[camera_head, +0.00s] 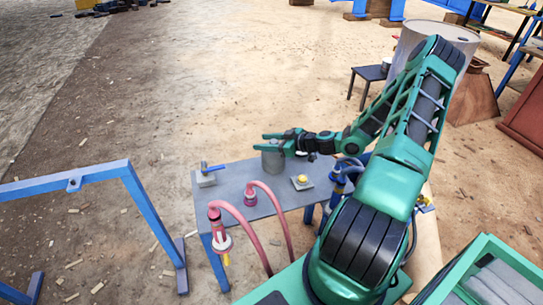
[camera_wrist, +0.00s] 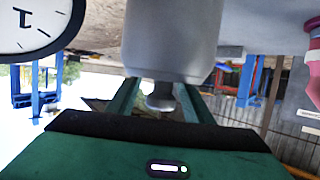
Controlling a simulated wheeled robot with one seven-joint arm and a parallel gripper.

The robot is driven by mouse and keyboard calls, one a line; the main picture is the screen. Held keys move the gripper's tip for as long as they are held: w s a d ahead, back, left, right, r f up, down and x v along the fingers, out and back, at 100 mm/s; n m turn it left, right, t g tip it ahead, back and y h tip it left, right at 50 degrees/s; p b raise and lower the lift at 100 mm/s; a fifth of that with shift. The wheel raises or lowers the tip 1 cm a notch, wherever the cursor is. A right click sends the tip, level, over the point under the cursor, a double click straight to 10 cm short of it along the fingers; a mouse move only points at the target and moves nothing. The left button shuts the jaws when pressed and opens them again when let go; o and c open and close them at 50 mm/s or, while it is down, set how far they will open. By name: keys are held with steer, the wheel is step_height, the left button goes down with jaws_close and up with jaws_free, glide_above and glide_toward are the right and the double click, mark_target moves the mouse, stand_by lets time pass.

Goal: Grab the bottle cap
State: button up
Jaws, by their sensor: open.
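A grey bottle (camera_head: 272,160) stands upright on the small grey table. It fills the upper middle of the wrist view (camera_wrist: 170,40), which appears upside down. Its narrow grey cap (camera_wrist: 160,98) shows between the two green fingers of my gripper (camera_wrist: 160,105). The fingers are open, with a visible gap on either side of the cap. In the head view my gripper (camera_head: 271,142) reaches in from the right at the height of the bottle's top, with a finger on each side. The cap is hard to make out there.
The grey table (camera_head: 240,192) also bears a blue-handled valve (camera_head: 206,175), a yellow button on a plate (camera_head: 301,182) and red hoses (camera_head: 249,222). A white dial (camera_wrist: 35,25) is close by in the wrist view. A blue frame (camera_head: 140,200) stands to the left.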

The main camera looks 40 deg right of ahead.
jaws_close()
steer(key=shift+r, duration=0.15)
